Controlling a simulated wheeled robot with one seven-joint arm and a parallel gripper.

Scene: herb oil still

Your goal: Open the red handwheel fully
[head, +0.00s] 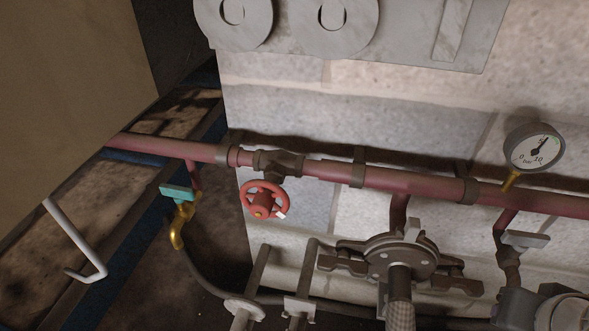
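The red handwheel (281,193) is a small spoked wheel with a brass-coloured centre nut and a small white mark at its lower right rim. It sits on a brown valve body under the dark red pipe (327,171), in front of the block wall. Nothing touches the wheel in this view. How far the valve is open cannot be told. My gripper is not in view.
A brass tap with a teal lever (177,193) hangs left of the wheel. A pressure gauge (534,147) stands at the right. Below are a dark round flanged fitting (401,258), grey brackets (244,307) and a dark hose. A bent pale rod (76,240) is at far left.

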